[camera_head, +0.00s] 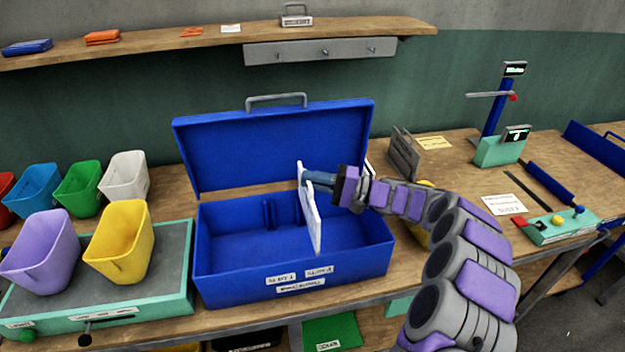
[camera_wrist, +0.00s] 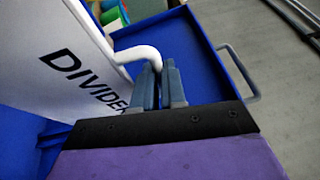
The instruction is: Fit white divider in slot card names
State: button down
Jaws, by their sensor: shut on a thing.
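The white divider (camera_head: 312,212) is a thin upright panel, held over the right half of the open blue box (camera_head: 225,245). In the wrist view the divider (camera_wrist: 50,50) shows the word DIVIDER and a white handle (camera_wrist: 140,52). My gripper (camera_head: 305,178) is shut on that handle; its fingers (camera_wrist: 158,85) close around it in the wrist view. Slot ribs (camera_head: 268,213) show on the box's inner back wall, left of the divider. Labels on the box front seem to name slots; a white card (camera_head: 505,204) lies on the bench at right, its text too small to read surely.
The box lid (camera_head: 275,150) stands open behind the divider. Yellow (camera_head: 118,245) and purple (camera_head: 40,255) bins stand on a green-edged platform at left. Dark upright panels stand in a rack (camera_head: 404,155) right of the box. A control panel (camera_head: 560,226) is farther right.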

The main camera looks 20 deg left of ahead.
aim_at(308, 201)
notch_tip(308, 201, down, 7)
dwell(3.0)
jog(key=shift+f, duration=0.25)
